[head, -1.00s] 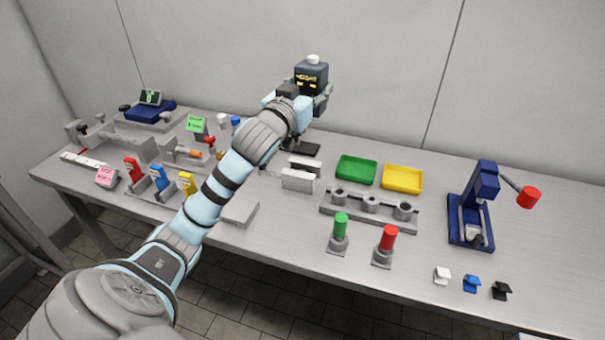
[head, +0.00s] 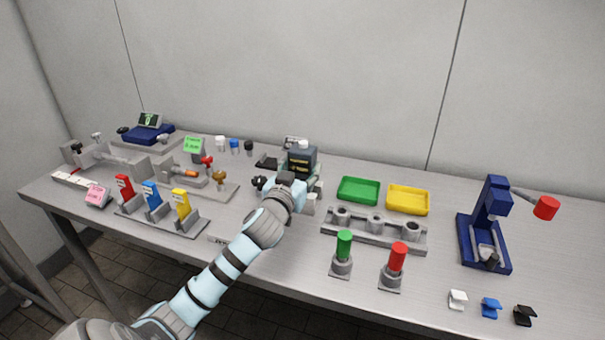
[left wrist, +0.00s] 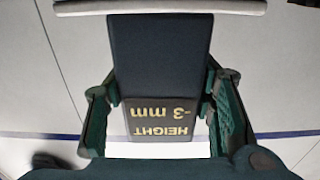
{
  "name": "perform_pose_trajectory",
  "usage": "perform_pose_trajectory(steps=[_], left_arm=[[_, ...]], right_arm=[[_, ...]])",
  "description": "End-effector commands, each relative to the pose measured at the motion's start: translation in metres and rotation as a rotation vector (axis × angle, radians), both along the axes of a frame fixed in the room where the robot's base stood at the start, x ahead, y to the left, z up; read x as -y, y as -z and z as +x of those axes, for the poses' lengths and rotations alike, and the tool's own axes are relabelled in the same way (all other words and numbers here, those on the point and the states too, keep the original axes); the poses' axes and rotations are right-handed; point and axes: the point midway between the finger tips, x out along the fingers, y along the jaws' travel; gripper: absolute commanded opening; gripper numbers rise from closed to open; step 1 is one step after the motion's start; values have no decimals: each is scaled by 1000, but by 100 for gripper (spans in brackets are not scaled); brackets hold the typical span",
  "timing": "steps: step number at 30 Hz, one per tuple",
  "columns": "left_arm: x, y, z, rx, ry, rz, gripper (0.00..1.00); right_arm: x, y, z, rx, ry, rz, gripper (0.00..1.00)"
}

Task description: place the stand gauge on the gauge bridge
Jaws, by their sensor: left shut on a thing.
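The stand gauge (head: 301,160) is a dark blue-grey box with a yellow readout and a pale knob on top. My left gripper (head: 297,181) is shut on it. In the left wrist view the gauge (left wrist: 158,60) sits between the two green fingers (left wrist: 160,112), its face reading "HEIGHT -3 mm" upside down. Light grey blocks (head: 311,204), which look like the gauge bridge, show beside the gripper and are mostly hidden by it. I cannot tell whether the gauge touches them. My right gripper is not in view.
Green (head: 359,190) and yellow (head: 408,199) trays and a grey holed rack (head: 374,236) stand to the right. Green (head: 343,248) and red (head: 397,261) cylinders stand in front. Colored levers (head: 152,195) are to the left. A blue press (head: 486,228) stands far right.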

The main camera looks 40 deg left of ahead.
Motion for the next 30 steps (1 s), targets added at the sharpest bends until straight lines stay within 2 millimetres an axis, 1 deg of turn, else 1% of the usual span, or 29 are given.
perform_pose_trajectory(steps=[3,4,7,8,17,20,23,30], left_arm=[[0,0,0,-3,-1,-1,14],[-1,0,0,-5,-1,-2,51],[0,0,0,-4,-1,-1,67],[0,0,0,-4,-1,-1,70],[0,-1,-1,-4,-1,-1,70],[2,0,-8,-6,0,1,70],[8,-1,-25,-6,1,2,70],[29,-1,-83,-7,2,2,70]], right_arm=[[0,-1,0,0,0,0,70],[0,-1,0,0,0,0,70],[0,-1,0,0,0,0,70],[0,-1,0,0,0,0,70],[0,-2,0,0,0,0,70],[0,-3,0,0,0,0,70],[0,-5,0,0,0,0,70],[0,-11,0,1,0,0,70]])
